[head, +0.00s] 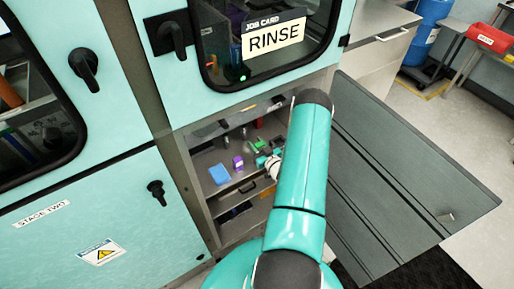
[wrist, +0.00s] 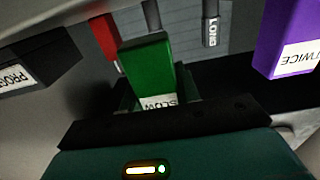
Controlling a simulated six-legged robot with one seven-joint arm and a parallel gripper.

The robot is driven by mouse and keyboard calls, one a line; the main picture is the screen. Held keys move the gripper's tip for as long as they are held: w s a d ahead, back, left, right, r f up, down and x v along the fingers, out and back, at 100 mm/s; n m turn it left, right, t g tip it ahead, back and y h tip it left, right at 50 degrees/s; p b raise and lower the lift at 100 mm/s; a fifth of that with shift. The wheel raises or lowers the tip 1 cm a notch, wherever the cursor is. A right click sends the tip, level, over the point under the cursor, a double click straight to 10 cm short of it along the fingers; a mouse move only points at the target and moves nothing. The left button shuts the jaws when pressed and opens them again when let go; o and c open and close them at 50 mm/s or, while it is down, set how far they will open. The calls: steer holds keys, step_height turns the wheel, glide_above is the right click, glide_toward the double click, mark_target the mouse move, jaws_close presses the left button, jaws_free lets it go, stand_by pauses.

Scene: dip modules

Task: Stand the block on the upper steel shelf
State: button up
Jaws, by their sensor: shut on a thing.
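A green block (wrist: 147,62) with a white label reading "SLOW" stands between the fingers of my gripper (wrist: 158,104) in the wrist view, and the gripper is shut on it. The lower part of the block is hidden by the gripper. In the head view my gripper (head: 267,159) is inside the open cabinet, over a grey shelf (head: 208,160), with the green block (head: 261,144) at its tip. My arm hides part of the cabinet's right side. I cannot tell whether the block touches the shelf.
A purple block (wrist: 285,42) labelled "TWICE" is right of the held block, and a dark block (wrist: 38,58) is left. A red piece (wrist: 105,38) and a grey piece (wrist: 211,25) are behind. A blue item (head: 219,174) lies on the shelf. The open door (head: 400,180) extends right.

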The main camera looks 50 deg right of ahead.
steer(key=shift+f, duration=1)
steer(key=shift+f, duration=0.2)
steer(key=o, duration=1)
steer(key=shift+s+r, duration=0.1)
steer(key=shift+r, duration=0.1)
steer(key=v, duration=1.2)
